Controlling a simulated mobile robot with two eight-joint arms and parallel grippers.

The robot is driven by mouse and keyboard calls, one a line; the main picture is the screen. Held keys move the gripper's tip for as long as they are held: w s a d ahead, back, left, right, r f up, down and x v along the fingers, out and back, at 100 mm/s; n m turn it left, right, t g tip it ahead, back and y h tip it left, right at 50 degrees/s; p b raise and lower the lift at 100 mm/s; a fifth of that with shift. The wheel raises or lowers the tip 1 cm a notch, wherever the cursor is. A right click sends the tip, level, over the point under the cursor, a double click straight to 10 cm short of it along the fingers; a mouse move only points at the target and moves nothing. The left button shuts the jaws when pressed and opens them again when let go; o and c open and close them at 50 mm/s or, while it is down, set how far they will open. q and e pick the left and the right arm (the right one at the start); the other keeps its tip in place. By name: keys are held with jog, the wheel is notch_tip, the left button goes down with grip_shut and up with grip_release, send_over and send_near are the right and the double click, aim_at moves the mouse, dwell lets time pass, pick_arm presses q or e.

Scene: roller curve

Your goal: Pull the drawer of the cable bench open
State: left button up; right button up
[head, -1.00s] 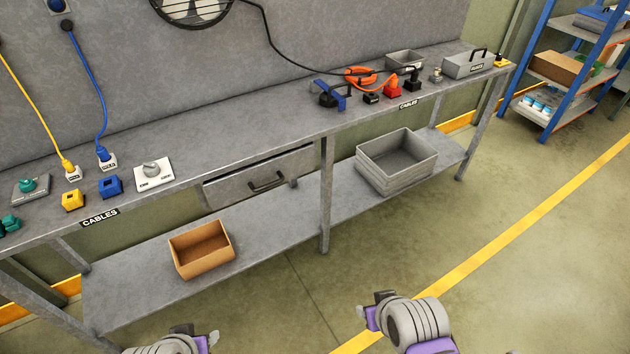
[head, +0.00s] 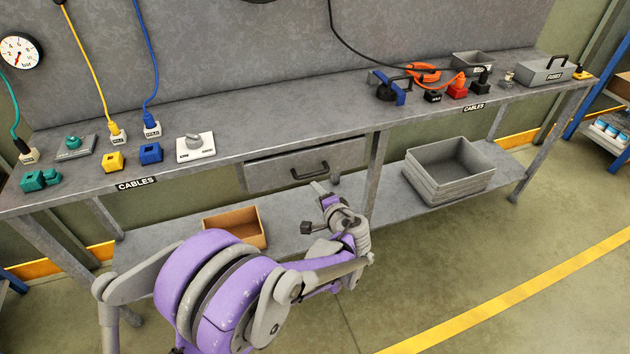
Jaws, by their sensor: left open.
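The cable bench (head: 270,126) is a long grey metal bench with a lower shelf, standing across the view. Its grey drawer (head: 266,176) sits under the bench top, left of the middle leg, and looks shut. The drawer's black bar handle (head: 310,173) is on its front. My left gripper (head: 313,208) is open and empty, just below and in front of the handle, apart from it as far as I can see. My left arm hides part of the lower shelf. My right gripper is not in view.
An orange-brown box (head: 237,222) and a grey crate (head: 448,172) stand on the lower shelf. Plugs, a switch plate (head: 195,147) and a grey toolbox (head: 546,72) are on the bench top. The middle leg (head: 376,170) is right of the drawer. Floor at right is clear.

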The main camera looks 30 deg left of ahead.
pick_arm(q)
jog(key=m+t+y+b, duration=0.1)
jog(key=m+t+y, duration=0.1)
send_near(315, 175)
jog(key=x, duration=1)
jog(key=shift+w+a+f, duration=0.15)
jog(key=shift+a+f, duration=0.05)
jog(key=shift+a, duration=0.1)
grip_shut()
dwell(0.8)
